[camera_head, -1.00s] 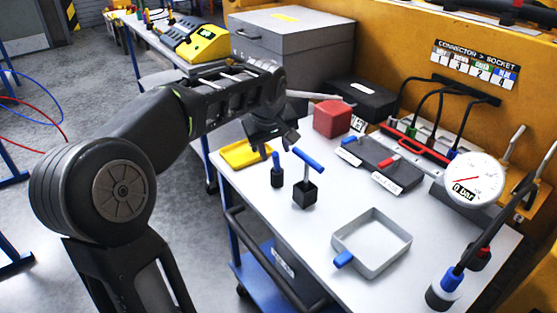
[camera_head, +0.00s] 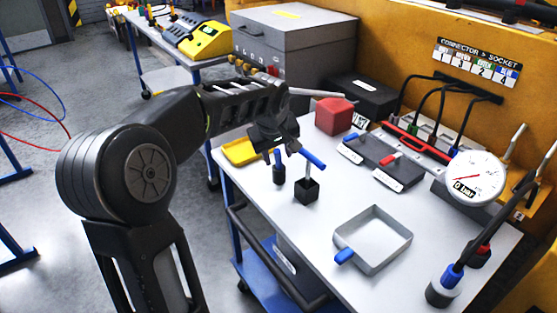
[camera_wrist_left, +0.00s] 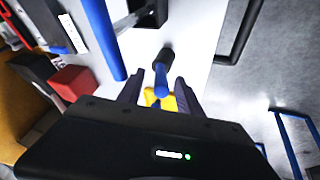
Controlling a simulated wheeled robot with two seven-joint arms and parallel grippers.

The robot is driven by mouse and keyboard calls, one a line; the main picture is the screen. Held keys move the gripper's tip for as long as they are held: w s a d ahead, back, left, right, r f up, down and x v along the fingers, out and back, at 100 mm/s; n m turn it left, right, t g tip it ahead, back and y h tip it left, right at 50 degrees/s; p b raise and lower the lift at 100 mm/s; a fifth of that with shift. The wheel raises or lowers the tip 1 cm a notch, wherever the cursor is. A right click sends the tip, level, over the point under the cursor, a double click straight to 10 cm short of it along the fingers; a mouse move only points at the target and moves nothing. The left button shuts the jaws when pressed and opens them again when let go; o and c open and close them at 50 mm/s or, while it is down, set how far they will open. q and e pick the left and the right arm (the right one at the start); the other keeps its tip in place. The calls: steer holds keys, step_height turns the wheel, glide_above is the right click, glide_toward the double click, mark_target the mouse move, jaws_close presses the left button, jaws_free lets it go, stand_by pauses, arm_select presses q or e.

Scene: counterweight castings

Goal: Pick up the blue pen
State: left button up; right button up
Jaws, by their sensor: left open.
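The blue pen (camera_head: 278,157) stands upright in a small dark round holder (camera_head: 279,176) on the white table. It also shows in the left wrist view (camera_wrist_left: 160,80), with the holder (camera_wrist_left: 164,58) beyond it. My left gripper (camera_head: 279,151) is open above the holder, its fingers pointing down around the pen's top. In the left wrist view the pen lies between the two fingers (camera_wrist_left: 157,84), with gaps on both sides. Whether either finger touches it cannot be told. My right gripper is not in view.
A blue-handled T-shaped tool (camera_head: 312,159) stands in a black block (camera_head: 307,190) close beside the gripper. A yellow tray (camera_head: 239,152) lies behind. A red cube (camera_head: 334,116), a grey tray (camera_head: 401,254) and a pressure gauge (camera_head: 474,178) are to the right.

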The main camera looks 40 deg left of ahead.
mark_target(278, 166)
arm_select(q)
steer(key=x, duration=0.3)
steer(key=shift+w+f, duration=0.1)
steer(key=shift+f, duration=0.2)
steer(key=shift+c, duration=0.3)
jaws_close()
stand_by(0.4)
